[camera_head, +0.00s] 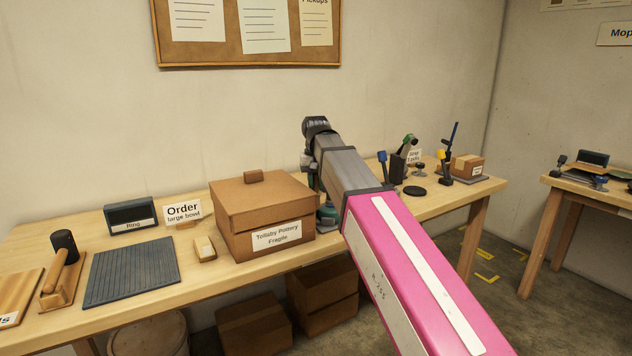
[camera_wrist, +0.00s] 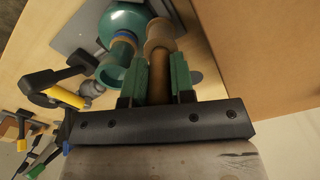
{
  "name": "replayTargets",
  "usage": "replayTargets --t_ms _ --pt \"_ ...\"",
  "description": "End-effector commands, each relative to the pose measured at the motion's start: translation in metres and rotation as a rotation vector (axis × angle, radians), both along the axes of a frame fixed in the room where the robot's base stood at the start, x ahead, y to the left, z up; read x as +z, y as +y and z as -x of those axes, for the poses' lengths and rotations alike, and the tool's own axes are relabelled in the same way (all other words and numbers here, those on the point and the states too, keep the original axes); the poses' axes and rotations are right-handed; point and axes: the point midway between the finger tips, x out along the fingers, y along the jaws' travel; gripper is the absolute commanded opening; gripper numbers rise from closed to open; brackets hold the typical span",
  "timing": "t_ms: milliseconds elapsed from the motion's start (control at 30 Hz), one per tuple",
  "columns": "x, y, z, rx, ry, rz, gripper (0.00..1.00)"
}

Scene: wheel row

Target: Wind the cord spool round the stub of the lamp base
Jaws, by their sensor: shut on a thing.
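The teal lamp base (camera_wrist: 120,18) stands at the top of the wrist view, with a rounded body and a narrower stub (camera_wrist: 112,73) ending in an open rim. A tan and blue band (camera_wrist: 123,40) circles the stub near the body. My gripper (camera_wrist: 159,64) has its green fingers shut on the brown cord spool (camera_wrist: 158,82), whose pale wooden end (camera_wrist: 159,34) sticks out past them. The spool is beside the stub, on its right in that view; I cannot tell whether they touch.
A large lidded cardboard box (camera_head: 262,215) stands close beside my gripper; its brown side (camera_wrist: 275,50) fills the wrist view's right. A yellow-handled tool (camera_wrist: 66,97) lies on the other side. A ribbed dark mat (camera_head: 130,272) and a small block (camera_head: 204,248) are on the bench's left.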

Motion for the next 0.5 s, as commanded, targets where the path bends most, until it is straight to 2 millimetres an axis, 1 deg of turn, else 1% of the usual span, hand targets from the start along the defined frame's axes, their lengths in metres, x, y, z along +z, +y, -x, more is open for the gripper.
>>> replayTargets --t_ms 500 --pt "0.043 0.0 -0.001 0.0 0.0 0.0 0.0"
